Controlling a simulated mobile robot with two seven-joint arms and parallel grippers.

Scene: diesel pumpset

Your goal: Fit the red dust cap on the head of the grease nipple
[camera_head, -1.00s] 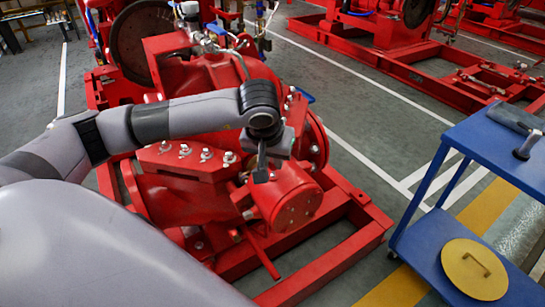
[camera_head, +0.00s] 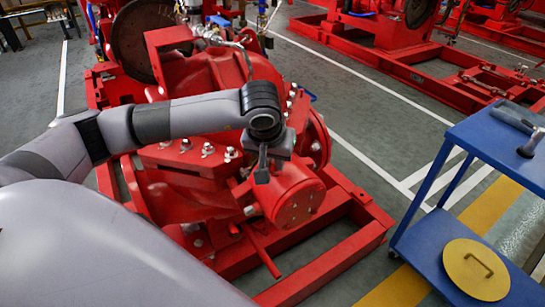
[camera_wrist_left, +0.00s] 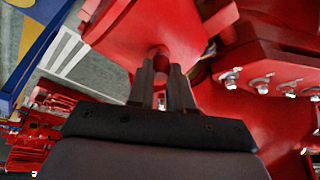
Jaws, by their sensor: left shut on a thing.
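My left gripper (camera_head: 263,170) hangs pointing down over the red pump, beside its round end housing (camera_head: 300,203). In the left wrist view its two dark fingers (camera_wrist_left: 162,82) are close together. A small red piece shows between the fingertips (camera_wrist_left: 161,64), taken as the red dust cap. It blends with the red casting behind it, so its outline is hard to make out. The grease nipple cannot be made out; the fingers or the casting may hide it. Whether the cap touches anything beyond the fingers I cannot tell. My right gripper is not in view.
Bolted flanges with pale nuts (camera_head: 208,150) stand close to the gripper. The red base frame (camera_head: 340,250) runs below the pump. A blue trolley (camera_head: 430,240) at the right bears a yellow lid with a handle (camera_head: 475,269). Grey floor is clear between them.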

